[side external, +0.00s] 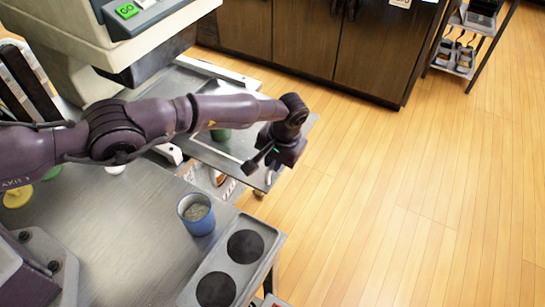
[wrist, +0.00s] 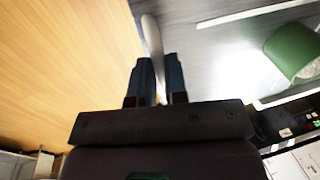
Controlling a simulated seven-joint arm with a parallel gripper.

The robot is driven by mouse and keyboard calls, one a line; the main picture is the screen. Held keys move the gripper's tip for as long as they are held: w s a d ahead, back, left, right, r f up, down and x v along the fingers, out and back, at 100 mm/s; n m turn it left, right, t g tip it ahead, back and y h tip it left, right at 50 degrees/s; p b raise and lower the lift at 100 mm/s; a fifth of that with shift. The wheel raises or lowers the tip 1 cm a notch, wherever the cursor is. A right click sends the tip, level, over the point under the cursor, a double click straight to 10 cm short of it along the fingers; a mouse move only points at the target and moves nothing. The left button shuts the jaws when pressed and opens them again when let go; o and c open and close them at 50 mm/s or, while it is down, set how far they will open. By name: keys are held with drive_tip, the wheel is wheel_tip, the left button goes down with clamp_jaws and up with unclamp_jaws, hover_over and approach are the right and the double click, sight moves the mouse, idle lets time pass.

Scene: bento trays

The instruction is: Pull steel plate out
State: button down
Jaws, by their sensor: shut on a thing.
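The steel plate (side external: 205,151) is a flat grey sheet that sticks out from under the pale machine, beyond the worktable. In the wrist view the plate (wrist: 205,45) fills the upper right, with a bright glare on it. My gripper (side external: 260,166) is at the plate's outer end, pointing down. In the wrist view my gripper (wrist: 161,78) is shut on a narrow pale grey bar (wrist: 151,35) along the plate's edge, which looks like its handle. The exact contact is partly hidden by the fingers. A green cup (wrist: 292,50) stands on the plate; it also shows in the side view (side external: 220,134), partly behind my arm.
A blue cup (side external: 196,214) stands on the grey worktable (side external: 110,225), near a tray (side external: 231,267) with two dark round pads. The pale machine (side external: 75,30) overhangs the plate's inner end. Wooden cabinets (side external: 300,40) stand behind. Open wooden floor (side external: 410,190) lies to the right.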

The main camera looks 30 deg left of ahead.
idle(0.3)
drive_tip(key=c, duration=1.1)
unclamp_jaws()
drive_tip(key=shift+c, duration=0.2)
drive_tip(key=shift+r, duration=0.1)
wheel_tip(320, 180, up, 13)
drive_tip(key=d, duration=0.2)
drive_tip(key=shift+d+f, duration=0.2)
drive_tip(key=shift+d, duration=0.1)
